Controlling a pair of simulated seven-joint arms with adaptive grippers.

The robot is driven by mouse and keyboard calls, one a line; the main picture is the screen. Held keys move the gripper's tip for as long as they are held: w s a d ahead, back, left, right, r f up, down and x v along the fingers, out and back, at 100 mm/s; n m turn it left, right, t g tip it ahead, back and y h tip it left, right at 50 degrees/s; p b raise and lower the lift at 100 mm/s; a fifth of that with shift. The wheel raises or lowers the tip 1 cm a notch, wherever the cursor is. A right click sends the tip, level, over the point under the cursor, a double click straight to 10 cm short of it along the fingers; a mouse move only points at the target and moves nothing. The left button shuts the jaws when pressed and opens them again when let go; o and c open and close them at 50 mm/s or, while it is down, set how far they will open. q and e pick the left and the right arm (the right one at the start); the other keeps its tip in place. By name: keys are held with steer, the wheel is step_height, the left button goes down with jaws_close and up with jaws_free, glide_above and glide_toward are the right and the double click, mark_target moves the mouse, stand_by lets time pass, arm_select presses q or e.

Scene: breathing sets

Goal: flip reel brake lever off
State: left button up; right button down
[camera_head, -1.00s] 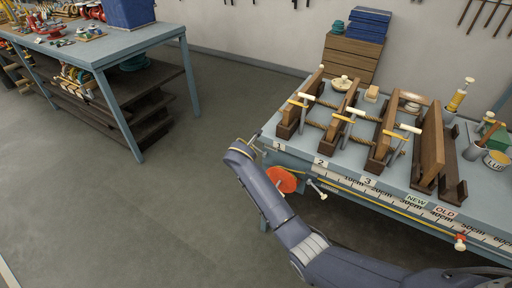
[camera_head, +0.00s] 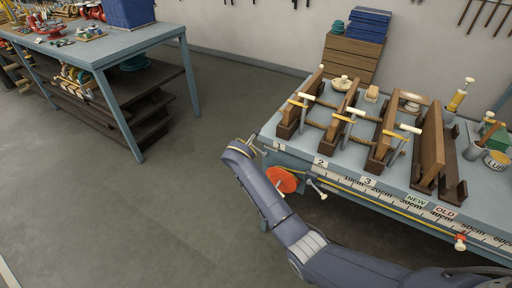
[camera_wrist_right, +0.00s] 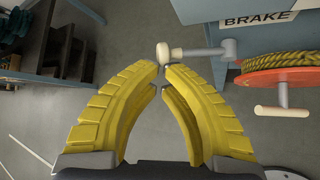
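The brake lever (camera_wrist_right: 205,51) shows in the right wrist view as a grey rod with a pale rounded knob (camera_wrist_right: 163,54), left of the BRAKE label (camera_wrist_right: 258,19). The orange reel (camera_wrist_right: 285,80), wound with yellow rope, is right of it; it also shows in the head view (camera_head: 284,180). My right gripper (camera_wrist_right: 161,76) has its yellow fingers drawn together, with only a narrow gap at the tips. The knob is right at the tips; I cannot tell whether they touch. In the head view my right wrist hides the lever. My left gripper is not in view.
The blue-grey workbench (camera_head: 297,155) holds several wooden frames with ropes and a ruler along its front edge. A pale-ended handle (camera_head: 318,189) sticks out right of the reel. A second bench (camera_head: 140,40) stands at the left, with open floor between.

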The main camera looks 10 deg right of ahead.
steer(key=shift+s+d, duration=0.1)
steer(key=shift+d, duration=0.05)
stand_by(0.7)
steer(key=shift+s+d+r, duration=0.1)
steer(key=shift+s+d, duration=0.3)
steer(key=shift+d, duration=0.1)
steer(key=v, duration=0.7)
steer(key=shift+s+r, duration=0.15)
steer(key=shift+s, duration=0.05)
steer(key=shift+a, duration=0.1)
stand_by(0.6)
